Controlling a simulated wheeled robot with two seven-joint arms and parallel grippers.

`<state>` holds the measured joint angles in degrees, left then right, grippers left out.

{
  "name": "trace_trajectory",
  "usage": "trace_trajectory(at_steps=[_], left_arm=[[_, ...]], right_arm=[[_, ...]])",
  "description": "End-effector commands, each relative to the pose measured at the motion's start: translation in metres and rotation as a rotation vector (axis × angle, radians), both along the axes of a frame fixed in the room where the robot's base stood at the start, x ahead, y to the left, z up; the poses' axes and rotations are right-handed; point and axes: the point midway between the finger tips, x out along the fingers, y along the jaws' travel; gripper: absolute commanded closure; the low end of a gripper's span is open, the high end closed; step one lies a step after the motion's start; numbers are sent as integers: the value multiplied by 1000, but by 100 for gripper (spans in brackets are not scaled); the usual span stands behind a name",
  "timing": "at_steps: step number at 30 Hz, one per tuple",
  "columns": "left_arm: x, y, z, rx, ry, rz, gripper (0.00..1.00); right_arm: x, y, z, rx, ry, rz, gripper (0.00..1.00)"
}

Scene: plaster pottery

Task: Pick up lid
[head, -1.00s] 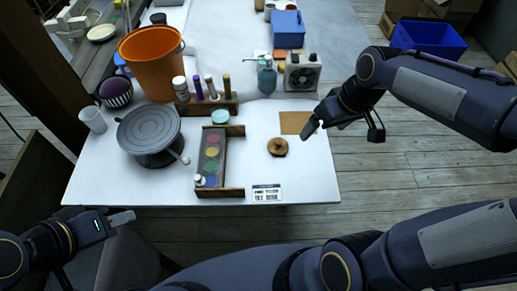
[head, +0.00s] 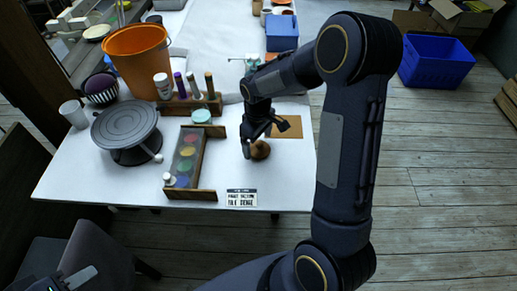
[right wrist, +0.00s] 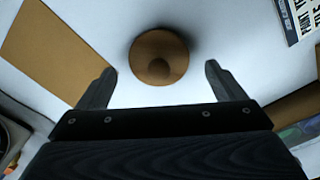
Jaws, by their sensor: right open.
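The lid is a round brown wooden disc with a knob (head: 260,151), lying on the white table (head: 100,185). It also shows in the right wrist view (right wrist: 150,45), just beyond and between the fingertips. My right gripper (head: 265,140) is open and empty, above the lid and partly hiding it in the head view. In the right wrist view its two fingers (right wrist: 160,82) stand wide apart with the lid centred ahead. My left gripper (head: 80,278) is at the bottom left corner, partly cut off, away from the table.
A brown square sheet (head: 290,122) lies just behind the lid. A paint palette (head: 186,160) and a small printed card (head: 241,198) are nearby. A grey turntable (head: 125,125) and orange bucket (head: 138,60) stand further left. My right arm hides the area behind.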

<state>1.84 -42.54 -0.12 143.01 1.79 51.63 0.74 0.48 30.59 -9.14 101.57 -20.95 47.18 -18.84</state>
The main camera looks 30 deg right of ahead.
Motion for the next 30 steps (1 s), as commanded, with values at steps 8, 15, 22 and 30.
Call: trace_trajectory(at_steps=[8,15,22,30], left_arm=[[0,0,-1,0,0,0,64],[0,0,-1,0,0,0,64],[0,0,-1,0,0,0,64],[0,0,-1,0,0,0,64]], right_arm=[[0,-1,-20,-1,0,-1,10],[0,-1,-20,0,0,-1,23],[0,-1,-20,0,-1,-1,54],[0,-1,-19,0,-1,-1,58]])
